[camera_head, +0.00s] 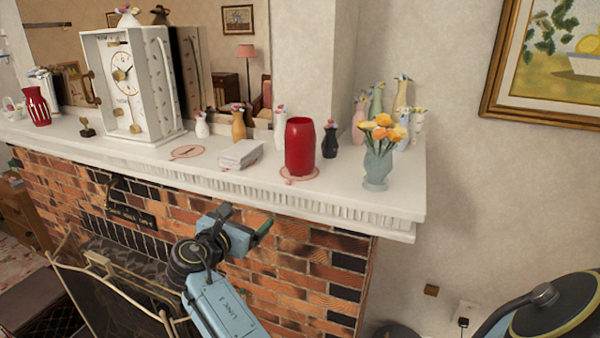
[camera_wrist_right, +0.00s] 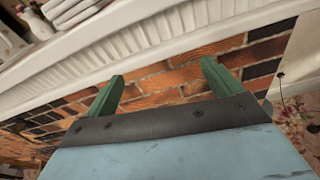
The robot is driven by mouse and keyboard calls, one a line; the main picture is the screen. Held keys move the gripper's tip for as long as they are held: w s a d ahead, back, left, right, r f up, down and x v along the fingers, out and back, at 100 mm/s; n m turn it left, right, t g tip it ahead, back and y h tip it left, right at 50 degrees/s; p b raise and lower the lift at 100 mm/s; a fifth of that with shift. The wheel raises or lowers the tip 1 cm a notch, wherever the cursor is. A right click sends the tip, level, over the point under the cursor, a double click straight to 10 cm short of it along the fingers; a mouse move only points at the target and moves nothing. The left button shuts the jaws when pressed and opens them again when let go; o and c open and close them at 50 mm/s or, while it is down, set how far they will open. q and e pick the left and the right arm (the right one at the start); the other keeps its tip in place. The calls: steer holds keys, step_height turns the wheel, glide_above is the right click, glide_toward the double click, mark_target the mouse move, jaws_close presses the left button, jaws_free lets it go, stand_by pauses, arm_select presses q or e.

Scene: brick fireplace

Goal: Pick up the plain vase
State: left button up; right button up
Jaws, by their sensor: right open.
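A plain red vase (camera_head: 300,150) stands upright on a round pinkish mat (camera_head: 312,174) on the white mantel. A second red vase with white stripes (camera_head: 37,107) stands at the far left of the mantel. My right gripper (camera_head: 245,222) is in front of the brick face, below the mantel edge and lower left of the plain vase. In the right wrist view its two green fingers (camera_wrist_right: 160,82) are spread apart with nothing between them. The plain vase does not show in that view. My left gripper is not in view.
The mantel shelf (camera_head: 400,195) juts out above my right gripper. A white book stack (camera_head: 241,154), a small dark vase (camera_head: 329,140) and a blue-grey flower vase (camera_head: 377,168) stand near the plain vase. A white clock (camera_head: 125,85) is left. A fireplace screen (camera_head: 100,262) stands below.

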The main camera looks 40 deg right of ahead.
mark_target(289, 148)
steer(key=s+d+r+m+g+h+p, duration=0.1)
steer(key=s+r+g+h, duration=0.1)
steer(key=r, duration=0.5)
steer(key=s+d+r+m+g+h, duration=0.1)
steer(key=s+r+g, duration=0.1)
steer(key=r, duration=0.5)
steer(key=x, duration=0.2)
steer(key=p+x, duration=0.1)
steer(key=x, duration=0.4)
steer(key=shift+s+d+r+p, duration=0.1)
steer(key=shift+d+r+p, duration=0.1)
steer(key=shift+r+p, duration=0.2)
steer(key=shift+p+x, duration=0.95)
steer(key=shift+x, duration=2.2)
steer(key=shift+s+a, duration=0.1)
steer(key=shift+s, duration=0.05)
steer(key=shift+c, duration=1.2)
steer(key=c, duration=1)
steer(key=shift+r, duration=0.1)
steer(key=shift+c, duration=0.3)
